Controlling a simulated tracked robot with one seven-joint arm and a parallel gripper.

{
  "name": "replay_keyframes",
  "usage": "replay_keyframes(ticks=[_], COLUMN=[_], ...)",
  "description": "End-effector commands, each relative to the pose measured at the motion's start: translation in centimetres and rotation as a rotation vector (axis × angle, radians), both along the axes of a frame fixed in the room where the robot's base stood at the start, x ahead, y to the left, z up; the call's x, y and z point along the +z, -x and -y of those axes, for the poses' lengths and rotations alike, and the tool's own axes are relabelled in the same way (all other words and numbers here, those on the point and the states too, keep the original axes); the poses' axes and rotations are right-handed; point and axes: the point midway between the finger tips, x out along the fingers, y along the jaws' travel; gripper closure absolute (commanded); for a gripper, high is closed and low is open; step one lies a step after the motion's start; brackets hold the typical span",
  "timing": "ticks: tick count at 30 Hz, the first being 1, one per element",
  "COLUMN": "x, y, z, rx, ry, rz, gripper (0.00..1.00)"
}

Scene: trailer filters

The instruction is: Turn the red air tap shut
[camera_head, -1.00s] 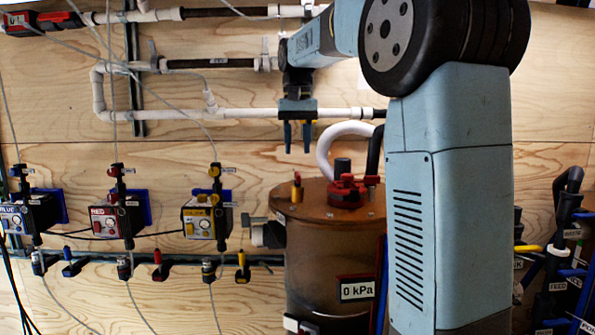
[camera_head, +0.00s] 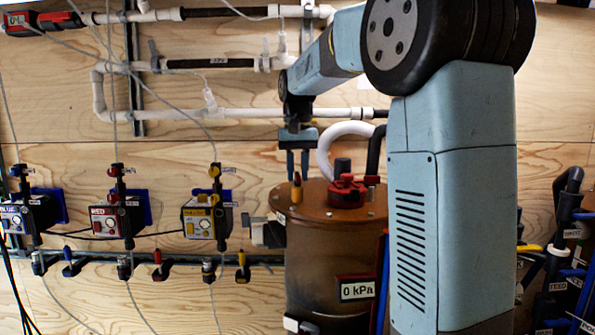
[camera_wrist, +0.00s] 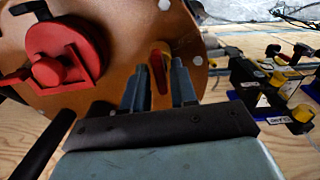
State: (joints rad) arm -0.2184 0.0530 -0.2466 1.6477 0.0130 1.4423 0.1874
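A tap with a red lever (camera_head: 157,259) is on the rail at lower left, below the box labelled RED (camera_head: 106,222). A small upright handle (camera_head: 297,190) stands on the brown tank's lid (camera_head: 330,200). It looks orange-yellow in the head view; in the wrist view the upright piece (camera_wrist: 159,84) looks red with an orange end. My gripper (camera_head: 297,174) is open, pointing down just above this handle. In the wrist view my gripper's fingers (camera_wrist: 166,64) stand apart on either side of it. I cannot tell whether either finger touches it.
A red fitting (camera_head: 346,191) sits on the lid right of my gripper, with white and black hoses behind. Yellow box (camera_head: 206,217) and yellow-lever tap (camera_head: 242,262) are to the left. White pipes (camera_head: 240,113) run along the wall above. A 0 kPa display (camera_head: 357,289) is on the tank.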

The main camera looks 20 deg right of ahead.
Motion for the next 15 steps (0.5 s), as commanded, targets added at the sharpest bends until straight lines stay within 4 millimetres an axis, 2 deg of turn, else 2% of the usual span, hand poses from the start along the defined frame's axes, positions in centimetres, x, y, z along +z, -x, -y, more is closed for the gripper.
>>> replay_keyframes(ticks=[1, 8, 15], x=[0.00, 0.01, 0.02], y=[0.00, 0.00, 0.00], z=[0.00, -0.01, -0.02], rx=[0.000, 0.000, 0.000], ry=[0.000, 0.000, 0.000], rz=[0.000, 0.000, 0.000], gripper=[0.78, 1.00, 1.00])
